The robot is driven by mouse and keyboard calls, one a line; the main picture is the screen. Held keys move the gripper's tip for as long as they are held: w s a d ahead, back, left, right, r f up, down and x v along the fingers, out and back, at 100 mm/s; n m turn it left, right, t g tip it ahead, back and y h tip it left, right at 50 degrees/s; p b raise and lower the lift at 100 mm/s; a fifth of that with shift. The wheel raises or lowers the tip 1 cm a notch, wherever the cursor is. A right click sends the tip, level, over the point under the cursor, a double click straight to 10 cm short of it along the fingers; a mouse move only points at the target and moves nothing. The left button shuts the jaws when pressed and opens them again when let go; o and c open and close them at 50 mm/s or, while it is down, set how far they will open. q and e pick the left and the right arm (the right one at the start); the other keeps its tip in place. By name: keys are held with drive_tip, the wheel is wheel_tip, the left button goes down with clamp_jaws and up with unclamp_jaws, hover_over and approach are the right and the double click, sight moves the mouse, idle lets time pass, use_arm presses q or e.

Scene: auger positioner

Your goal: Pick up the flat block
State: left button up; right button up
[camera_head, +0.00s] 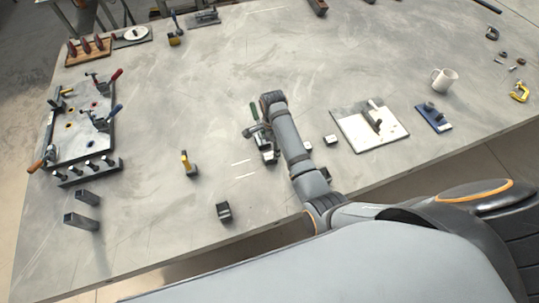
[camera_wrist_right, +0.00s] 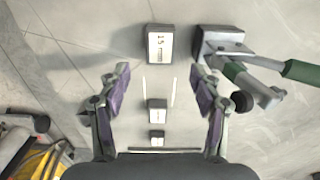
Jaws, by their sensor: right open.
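Three small grey blocks with pale, printed tops lie in a line in the right wrist view: a larger one (camera_wrist_right: 161,45) that seems to read 15, a smaller one (camera_wrist_right: 157,110) and the smallest one (camera_wrist_right: 157,138). I cannot tell for sure which is the flat block. My right gripper (camera_wrist_right: 160,92) is open and empty above them, its fingers on either side of the line. In the head view a small pale-topped block (camera_head: 331,139) lies right of my right arm, which hides part of the table. My left gripper is not in view.
A green-handled toggle clamp (camera_wrist_right: 222,42) stands close to the right of the larger block. A pale plate (camera_head: 365,125) with a handle, a blue tool (camera_head: 434,117) and a mug (camera_head: 444,79) lie to the right. A fixture plate (camera_head: 82,125) with clamps stands at left.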

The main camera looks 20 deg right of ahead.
sight(271, 155)
drive_tip(key=shift+a+f+p, duration=0.2)
drive_tip(key=shift+f+p, duration=0.25)
drive_tip(key=shift+f, duration=0.75)
wheel_tip(271, 155, down, 2)
drive_tip(key=shift+f, duration=0.25)
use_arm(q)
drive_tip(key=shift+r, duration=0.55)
use_arm(e)
clamp_jaws()
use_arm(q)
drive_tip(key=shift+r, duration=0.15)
use_arm(e)
drive_tip(key=shift+r, duration=0.2)
drive_tip(key=shift+r+p, duration=0.25)
drive_tip(key=shift+p, duration=0.15)
wheel_tip(271, 155, up, 3)
drive_tip(key=p, duration=0.2)
drive_tip(key=shift+f+p, duration=0.15)
drive_tip(key=shift+p, duration=0.25)
use_arm(q)
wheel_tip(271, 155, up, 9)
drive_tip(key=p, duration=0.5)
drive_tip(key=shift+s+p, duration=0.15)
drive_tip(key=shift+p, duration=0.25)
use_arm(e)
drive_tip(key=s+d+r, duration=0.2)
drive_tip(key=s+r, duration=0.7)
drive_tip(key=s, duration=0.5)
drive_tip(key=shift+d+r, duration=0.2)
drive_tip(key=shift+r, duration=0.05)
